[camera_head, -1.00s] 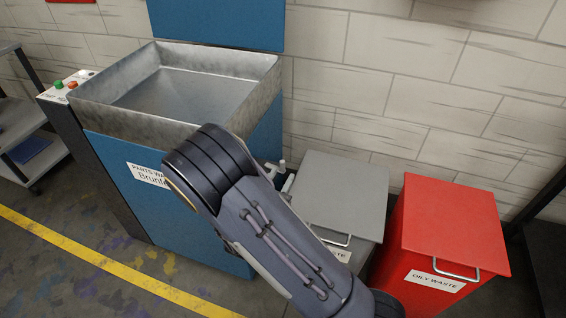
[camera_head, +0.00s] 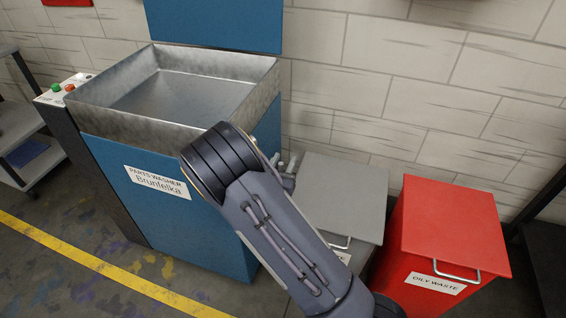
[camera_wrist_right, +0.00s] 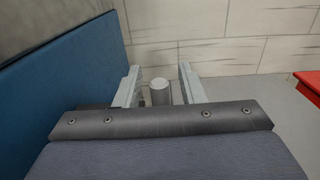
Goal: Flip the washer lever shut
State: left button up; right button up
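The blue parts washer (camera_head: 165,195) stands with its steel basin open at the top and a label reading "PARTS WASHER Brunfelka". In the right wrist view, a short pale grey cylinder (camera_wrist_right: 160,92), which looks like the washer lever, stands beside the blue washer side (camera_wrist_right: 75,70). My right gripper (camera_wrist_right: 160,86) is open, with one finger on each side of the cylinder and visible gaps. In the head view, my right gripper (camera_head: 285,170) shows only partly behind my arm at the washer's right side, and the lever cannot be made out clearly. My left gripper is not in view.
A grey waste bin (camera_head: 345,192) stands right of the washer, close to my right arm. A red oily waste bin (camera_head: 455,230) is further right. A brick wall (camera_head: 400,70) is behind. The floor in front of the washer is clear.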

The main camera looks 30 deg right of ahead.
aim_at(282, 169)
grip_shut()
jog(key=shift+w+d+n+t+y, duration=0.1)
jog(key=shift+w+n+t+y, duration=0.1)
jog(key=shift+n+t+y, duration=0.3)
jog(key=shift+w+d+n+t+y, duration=0.1)
jog(key=shift+w+n+t+y, duration=0.05)
jog(key=shift+n+t+y, duration=0.3)
jog(key=shift+o, duration=0.2)
grip_release()
jog(key=v, duration=0.7)
jog(key=shift+s+a, duration=0.25)
jog(key=shift+s, duration=0.1)
